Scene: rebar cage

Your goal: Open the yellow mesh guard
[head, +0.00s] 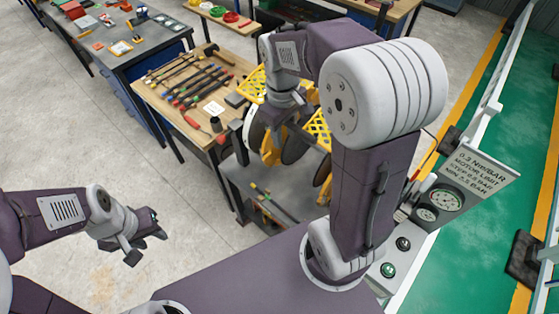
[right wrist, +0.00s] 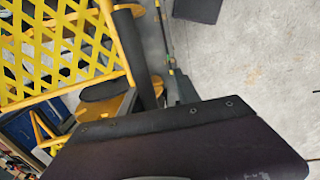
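The yellow mesh guard (head: 318,128) shows in part in the head view, with more yellow mesh (head: 253,84) left of my right wrist. My right arm crosses in front of it and hides much of it. In the right wrist view, the yellow lattice (right wrist: 62,45) fills the upper left, with a yellow frame along its edge. My right gripper (head: 268,122) is down by the guard, and its fingers cannot be made out. Whether it touches the guard cannot be told. My left gripper (head: 146,243) is open and empty, out over the floor.
A wooden bench (head: 222,75) with several tools stands left of the machine. Round dark discs (head: 295,146) and a grey lower plate (head: 285,190) are under the guard. A gauge panel (head: 445,200) stands right of my right arm. The floor at left is clear.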

